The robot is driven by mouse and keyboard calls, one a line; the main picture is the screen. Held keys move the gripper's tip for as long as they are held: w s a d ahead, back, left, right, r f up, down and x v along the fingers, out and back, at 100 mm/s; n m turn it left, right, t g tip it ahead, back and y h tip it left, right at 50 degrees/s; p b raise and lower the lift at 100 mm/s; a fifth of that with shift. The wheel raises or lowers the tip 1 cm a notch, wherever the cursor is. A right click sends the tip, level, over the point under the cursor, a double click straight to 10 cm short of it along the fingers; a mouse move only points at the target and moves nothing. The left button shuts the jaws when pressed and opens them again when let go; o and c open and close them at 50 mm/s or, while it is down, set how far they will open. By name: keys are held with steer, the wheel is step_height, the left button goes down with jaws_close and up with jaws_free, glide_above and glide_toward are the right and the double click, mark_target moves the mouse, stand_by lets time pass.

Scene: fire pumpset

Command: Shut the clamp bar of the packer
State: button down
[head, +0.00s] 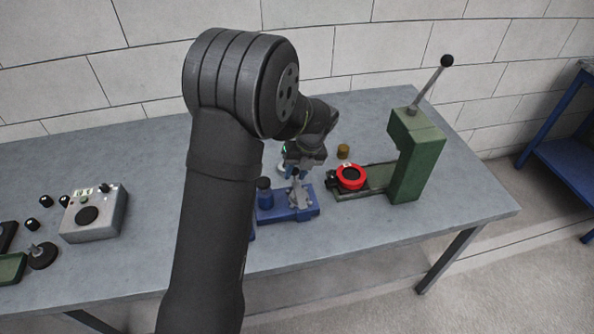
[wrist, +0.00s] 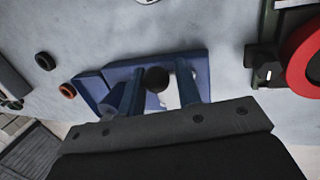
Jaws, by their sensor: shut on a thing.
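The packer (head: 312,209) is a blue unit on the grey table, with a grey metal clamp part (head: 300,195) on its right half and a dark-topped blue post on its left. A clamp bar with a dark ball knob (head: 295,173) rises from it. My gripper (head: 298,168) is over the packer, at the knob. In the wrist view the dark knob (wrist: 157,79) lies between my two fingers, above the blue packer base (wrist: 110,75). My gripper is shut on the clamp bar. Its exact contact and most of the bar are hidden.
A green press (head: 416,155) with a tall lever stands right of the packer, and a red ring (head: 351,178) lies at its base. A small brass piece (head: 343,151) stands behind. A grey control box (head: 95,214) is at left. My arm hides the table's middle.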

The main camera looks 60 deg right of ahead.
steer(key=shift+w+a+f, duration=0.25)
steer(key=shift+w+f, duration=0.1)
steer(key=c, duration=1.2)
jaws_free()
steer(key=shift+d+r, duration=0.1)
steer(key=shift+d, duration=0.05)
steer(key=shift+s, duration=0.1)
steer(key=shift+r, duration=0.15)
steer(key=v, duration=1.7)
steer(key=shift+s+d, duration=0.1)
steer(key=shift+s, duration=0.05)
